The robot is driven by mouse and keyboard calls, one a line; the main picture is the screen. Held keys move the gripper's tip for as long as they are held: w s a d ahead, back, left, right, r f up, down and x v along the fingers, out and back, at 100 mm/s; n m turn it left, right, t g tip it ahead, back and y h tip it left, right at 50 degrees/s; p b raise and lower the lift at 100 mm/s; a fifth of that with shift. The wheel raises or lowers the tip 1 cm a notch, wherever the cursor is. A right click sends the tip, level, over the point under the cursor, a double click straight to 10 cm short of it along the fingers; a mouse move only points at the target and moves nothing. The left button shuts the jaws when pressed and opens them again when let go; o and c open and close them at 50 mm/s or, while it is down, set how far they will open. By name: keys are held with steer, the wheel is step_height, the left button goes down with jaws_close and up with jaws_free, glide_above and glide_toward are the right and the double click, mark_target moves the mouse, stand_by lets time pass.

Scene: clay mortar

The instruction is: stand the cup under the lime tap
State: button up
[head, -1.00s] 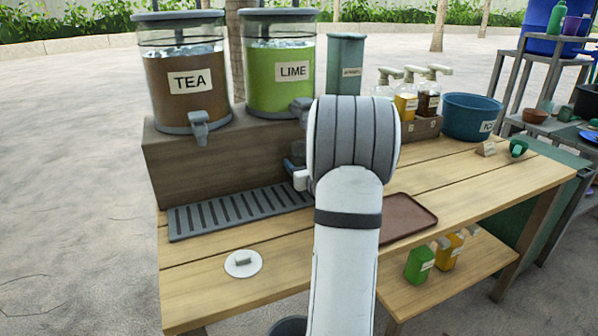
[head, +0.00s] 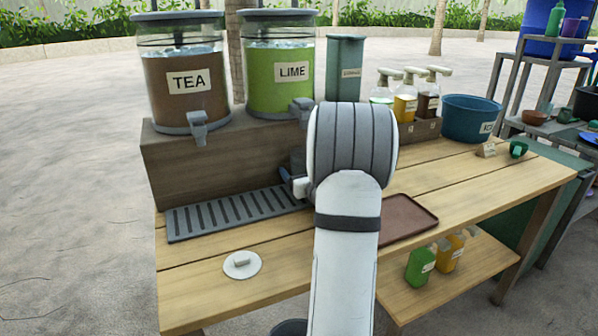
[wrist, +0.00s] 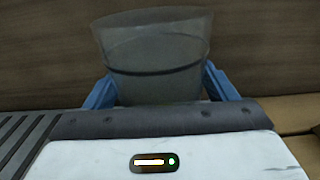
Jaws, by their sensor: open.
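The clear, tapered cup (wrist: 153,50) with a dark band stands upright in the wrist view, between the two blue fingers of my gripper (wrist: 161,88). The jaws are open around it. Its base is hidden behind my gripper's body. In the head view my arm hides most of the gripper; one blue finger shows left of the wrist. The lime tap (head: 302,108) is the grey spout low on the green LIME dispenser (head: 272,85). The cup is mostly hidden there, so I cannot tell whether it is directly under the tap.
The slatted drip tray (head: 235,212) lies in front of the wooden riser (head: 205,165). The TEA dispenser (head: 180,85) stands left. A white disc (head: 243,265) with a handle lies in front. A brown tray (head: 408,218), pump bottles and a blue tub (head: 471,117) are right.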

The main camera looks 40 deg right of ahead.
steer(key=shift+r, duration=0.15)
steer(key=shift+r+p, duration=0.2)
steer(key=shift+p, duration=0.15)
steer(key=p+v, duration=0.1)
steer(key=v, duration=1.1)
steer(key=shift+f, duration=0.2)
